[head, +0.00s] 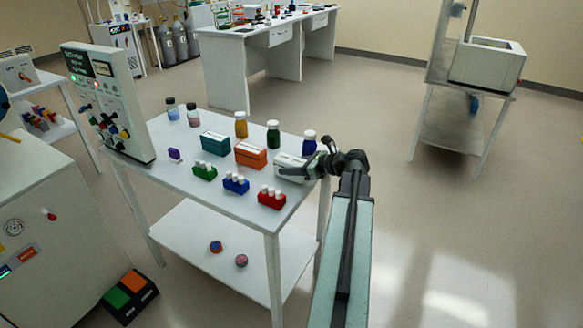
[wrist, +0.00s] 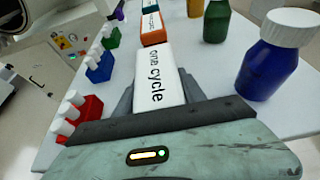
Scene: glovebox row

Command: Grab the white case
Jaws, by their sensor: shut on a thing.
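The white case (head: 290,167) is a small white box at the right end of a row of cases on the white table (head: 183,150). My gripper (head: 308,170) reaches it from the right and is shut on it. In the wrist view the white case (wrist: 160,77) lies between the two fingers of my gripper (wrist: 160,95), with dark lettering including "cycle" on its top. The case appears to be at table height; I cannot tell if it touches the table.
An orange case (head: 250,155) and a teal case (head: 215,143) stand left of it. Red (head: 271,197), blue (head: 236,184) and green (head: 205,172) vial racks stand in front. A blue bottle (head: 309,143) and a green bottle (head: 273,134) stand behind. Open floor lies right of the table.

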